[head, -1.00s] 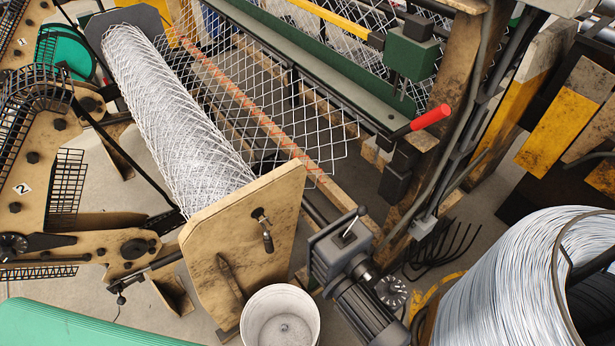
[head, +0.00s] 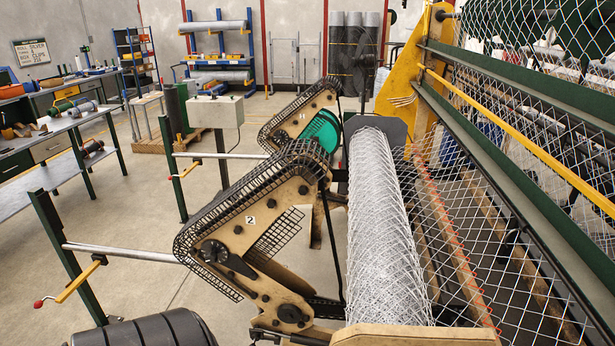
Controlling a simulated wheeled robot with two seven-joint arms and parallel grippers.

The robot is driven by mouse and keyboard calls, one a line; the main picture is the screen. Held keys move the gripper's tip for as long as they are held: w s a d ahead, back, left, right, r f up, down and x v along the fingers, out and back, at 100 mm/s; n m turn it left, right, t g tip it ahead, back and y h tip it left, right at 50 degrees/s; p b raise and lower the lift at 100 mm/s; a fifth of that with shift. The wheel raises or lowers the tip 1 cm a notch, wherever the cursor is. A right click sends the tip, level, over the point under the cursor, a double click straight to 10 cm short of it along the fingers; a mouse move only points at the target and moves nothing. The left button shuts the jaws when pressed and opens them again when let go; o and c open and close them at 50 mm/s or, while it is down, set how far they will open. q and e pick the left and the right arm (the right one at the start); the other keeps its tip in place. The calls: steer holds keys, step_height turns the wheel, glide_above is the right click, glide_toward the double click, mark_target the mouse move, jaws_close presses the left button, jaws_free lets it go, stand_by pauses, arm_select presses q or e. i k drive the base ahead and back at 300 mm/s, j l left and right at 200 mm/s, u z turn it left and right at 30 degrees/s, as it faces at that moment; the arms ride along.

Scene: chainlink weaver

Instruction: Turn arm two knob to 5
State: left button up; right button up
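Arm two is the tan machine arm (head: 236,222) with a white "2" label (head: 250,219), left of the wire mesh roll (head: 383,235). A black mesh guard (head: 272,172) runs along its upper edge. A round black knob (head: 213,251) sits at its lower left end. The knob is too small to read any number or setting. Neither of my grippers is in view, and nothing of mine touches the knob.
Another tan arm (head: 291,124) stands behind. Horizontal bars (head: 125,254) on green posts (head: 68,258) with crank handles block the left side. A dark ribbed rounded thing (head: 145,332) is at the bottom left. Open floor (head: 150,205) lies between the machine and the workbench (head: 60,150).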

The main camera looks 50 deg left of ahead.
mark_target(211, 256)
steer(key=k+u, duration=0.1)
steer(key=u, duration=1.9)
